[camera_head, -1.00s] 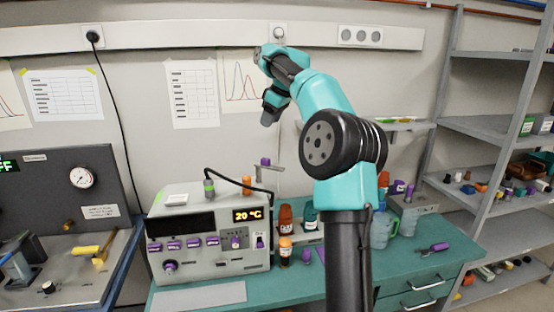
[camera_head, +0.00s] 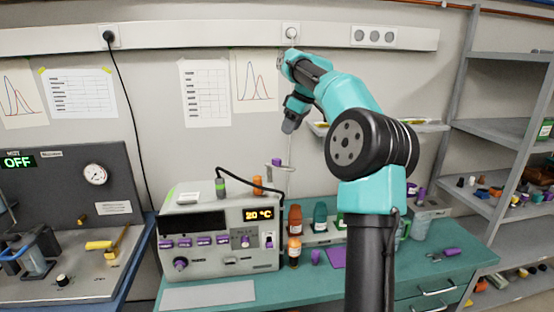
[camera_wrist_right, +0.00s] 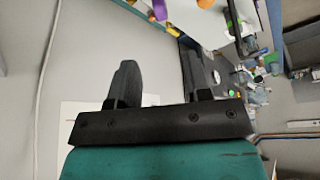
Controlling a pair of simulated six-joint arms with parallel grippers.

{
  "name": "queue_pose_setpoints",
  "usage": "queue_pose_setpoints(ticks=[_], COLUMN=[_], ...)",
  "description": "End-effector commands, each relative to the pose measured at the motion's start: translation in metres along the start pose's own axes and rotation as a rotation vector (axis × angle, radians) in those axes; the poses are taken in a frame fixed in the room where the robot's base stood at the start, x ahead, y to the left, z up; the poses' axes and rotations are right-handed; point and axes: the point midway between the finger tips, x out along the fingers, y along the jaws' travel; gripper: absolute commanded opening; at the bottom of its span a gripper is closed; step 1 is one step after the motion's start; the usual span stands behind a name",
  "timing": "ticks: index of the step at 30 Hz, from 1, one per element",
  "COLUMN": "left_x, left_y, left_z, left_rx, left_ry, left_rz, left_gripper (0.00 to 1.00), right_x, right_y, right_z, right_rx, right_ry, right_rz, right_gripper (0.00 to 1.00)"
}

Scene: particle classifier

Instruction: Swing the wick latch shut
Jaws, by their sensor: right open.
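The particle classifier (camera_head: 215,261) is a grey box with an orange "20 °C" readout (camera_head: 259,214), standing on the teal bench. Its front carries a row of purple-handled switches (camera_head: 203,241), a round purple knob (camera_head: 180,264) and a small pale lever (camera_head: 229,261). I cannot tell which part is the wick latch. My right gripper (camera_head: 289,127) hangs in the air above and behind the box, near the wall. In the right wrist view its two black fingers (camera_wrist_right: 160,84) are apart with nothing between them. My left gripper is not in view.
A thin stand with a purple-topped arm (camera_head: 276,162) rises behind the box, below my right gripper. Bottles (camera_head: 294,250) stand right of the box. A separate panel reading "OFF" (camera_head: 19,161) is at the left. Grey shelves (camera_head: 500,132) are at the right.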

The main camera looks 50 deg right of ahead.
Motion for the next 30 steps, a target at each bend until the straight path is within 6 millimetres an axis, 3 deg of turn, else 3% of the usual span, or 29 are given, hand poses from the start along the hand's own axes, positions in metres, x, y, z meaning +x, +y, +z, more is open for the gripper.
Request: queue_pose_setpoints(ticks=[18,24,30], left_x=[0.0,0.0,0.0], left_y=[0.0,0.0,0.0], left_z=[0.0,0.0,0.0], left_rx=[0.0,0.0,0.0], left_ry=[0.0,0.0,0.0], left_rz=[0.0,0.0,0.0], left_gripper=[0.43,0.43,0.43], right_x=[0.106,0.127,0.133], right_y=[0.0,0.0,0.0], right_z=[0.0,0.0,0.0], right_rx=[0.0,0.0,0.0], right_ry=[-0.002,0.0,0.001], right_rz=[-0.001,0.0,0.001], right_gripper=[0.45,0.45,0.45])
